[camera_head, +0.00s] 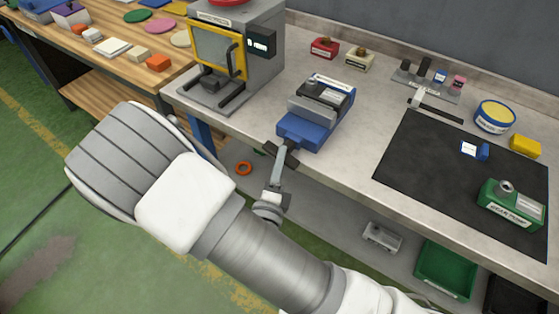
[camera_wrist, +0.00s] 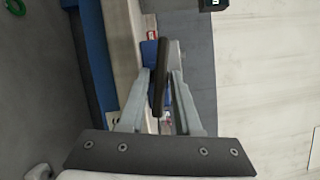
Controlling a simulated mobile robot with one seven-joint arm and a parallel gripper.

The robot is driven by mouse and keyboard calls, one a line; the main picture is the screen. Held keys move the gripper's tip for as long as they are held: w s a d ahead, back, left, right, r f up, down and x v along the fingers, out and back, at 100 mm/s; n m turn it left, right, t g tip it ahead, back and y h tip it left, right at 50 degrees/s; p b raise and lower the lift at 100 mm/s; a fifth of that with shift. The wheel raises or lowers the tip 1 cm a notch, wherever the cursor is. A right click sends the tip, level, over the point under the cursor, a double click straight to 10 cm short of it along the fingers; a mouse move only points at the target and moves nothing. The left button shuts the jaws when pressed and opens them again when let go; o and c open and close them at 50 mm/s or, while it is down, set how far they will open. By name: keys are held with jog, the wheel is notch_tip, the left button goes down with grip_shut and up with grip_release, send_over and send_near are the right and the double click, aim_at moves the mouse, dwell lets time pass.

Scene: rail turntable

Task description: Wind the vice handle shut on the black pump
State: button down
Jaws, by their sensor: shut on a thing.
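The blue and grey vice (camera_head: 300,131) stands at the front edge of the grey bench. A dark part with a pale label (camera_head: 338,85), seemingly the black pump, sits in its jaws; whether the jaws touch it on both sides I cannot tell. The vice handle is a dark bar in front of the vice, and it shows in the wrist view (camera_wrist: 158,82). My gripper (camera_head: 279,158) is shut on this handle, with one grey finger on each side in the wrist view. The vice body is mostly hidden behind the fingers there.
A grey machine with a yellow-framed window (camera_head: 217,50) stands left of the vice. A black mat (camera_head: 430,165) carries a green pump (camera_head: 510,205) at right. Red and cream parts (camera_head: 324,47) stand behind. A shelf below holds a green bin (camera_head: 445,270).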

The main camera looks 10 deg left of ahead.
jog(key=n+g+h+b, duration=0.2)
jog(key=n+h+b, duration=0.1)
jog(key=n+b, duration=0.3)
jog(key=n+g+h+b, duration=0.3)
jog(key=n+b, duration=0.3)
jog(key=n, duration=0.2)
jog(key=a+n+g+h+b, duration=0.1)
jog(key=n+g+h+b, duration=0.1)
jog(key=n+b, duration=0.4)
jog(key=shift+w+r+n+h+b, duration=0.2)
jog(key=shift+n+h+b, duration=0.15)
jog(key=shift+n+h, duration=0.55)
dwell(1.3)
dwell(0.5)
jog(key=c, duration=0.8)
grip_release()
jog(key=shift+c, duration=0.2)
jog(key=shift+r, duration=0.1)
